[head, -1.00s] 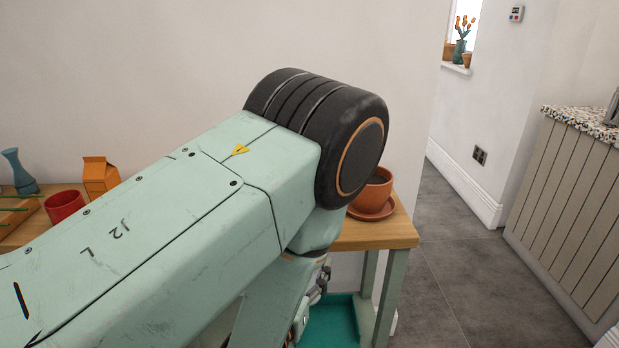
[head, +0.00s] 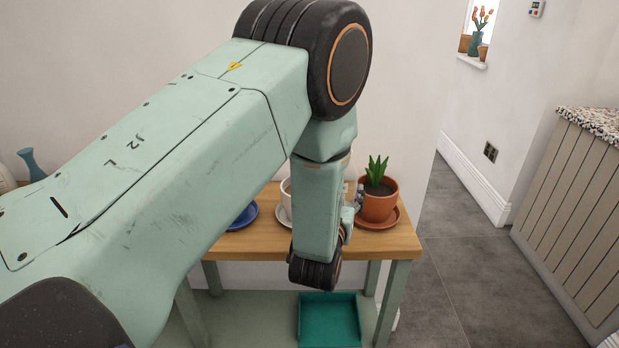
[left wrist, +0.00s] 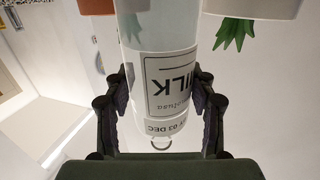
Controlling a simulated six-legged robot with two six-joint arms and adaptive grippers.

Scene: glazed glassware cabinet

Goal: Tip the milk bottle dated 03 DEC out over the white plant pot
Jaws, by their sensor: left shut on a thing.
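In the left wrist view, my left gripper (left wrist: 160,88) is shut on the milk bottle (left wrist: 148,35). Its label reads MILK upside down, with a 03 DEC tag below. That view is inverted, with plant leaves hanging downward, so the bottle looks about upright. The white plant pot (left wrist: 250,8) with a green plant is at its top right, apart from the bottle. In the head view the white plant pot (head: 285,198) stands on the wooden table, mostly hidden behind my left arm. My left gripper and the bottle are largely hidden there. My right gripper is not in view.
A terracotta pot (head: 378,204) with a green plant stands on a saucer at the right of the wooden table (head: 262,243). A blue saucer (head: 243,216) lies left of the white pot. A teal tray (head: 329,320) sits below. Open floor lies to the right.

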